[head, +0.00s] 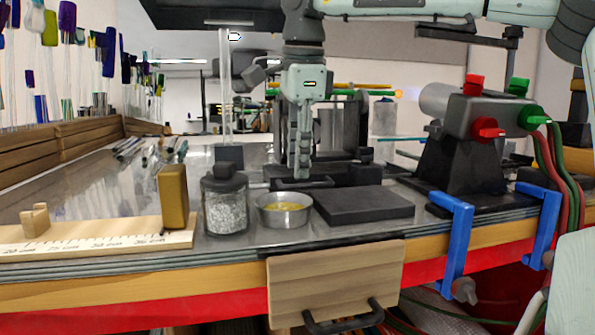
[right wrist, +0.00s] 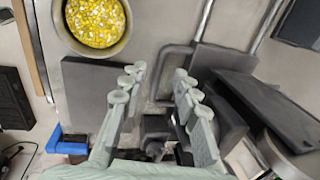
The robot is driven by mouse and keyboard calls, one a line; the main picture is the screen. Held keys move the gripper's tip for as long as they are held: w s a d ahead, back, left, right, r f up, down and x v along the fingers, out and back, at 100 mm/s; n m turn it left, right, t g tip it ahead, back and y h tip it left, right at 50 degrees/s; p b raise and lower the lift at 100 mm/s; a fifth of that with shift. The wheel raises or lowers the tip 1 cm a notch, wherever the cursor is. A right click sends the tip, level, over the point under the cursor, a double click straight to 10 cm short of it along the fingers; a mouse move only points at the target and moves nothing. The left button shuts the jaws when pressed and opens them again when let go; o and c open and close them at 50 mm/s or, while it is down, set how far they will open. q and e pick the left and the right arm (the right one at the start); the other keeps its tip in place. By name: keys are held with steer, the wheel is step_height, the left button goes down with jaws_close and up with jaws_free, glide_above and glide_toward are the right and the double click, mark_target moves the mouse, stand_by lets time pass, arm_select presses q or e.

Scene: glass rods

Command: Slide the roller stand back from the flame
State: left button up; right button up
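The roller stand (head: 352,172) is a dark stand on the bench, partly hidden behind my right gripper. A low dark bar handle juts from its front. In the right wrist view the bent handle (right wrist: 177,48) shows by the fingertips, and part of it seems to lie between the fingers. My right gripper (head: 302,174) points down at the handle. In the right wrist view its two fingers (right wrist: 158,78) are apart; I cannot tell whether they touch the handle. A small orange flame glow (head: 398,93) shows behind, near the torch (head: 470,112). My left gripper is not in view.
A metal bowl of yellow bits (head: 284,216), a lidded jar (head: 225,205) and a dark slab (head: 362,206) stand in front of the stand. A wooden ruler (head: 95,235) with a brass block (head: 173,197) lies left. Blue clamps (head: 457,240) grip the front edge.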

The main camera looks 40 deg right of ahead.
mark_target(297, 185)
steer(key=shift+w+d+f, duration=0.1)
steer(key=shift+w+f, duration=0.05)
steer(key=shift+f, duration=0.6)
steer(key=shift+w+d+f, duration=0.1)
steer(key=shift+w+f, duration=0.05)
steer(key=shift+f, duration=0.6)
steer(key=shift+c, duration=0.6)
jaws_close()
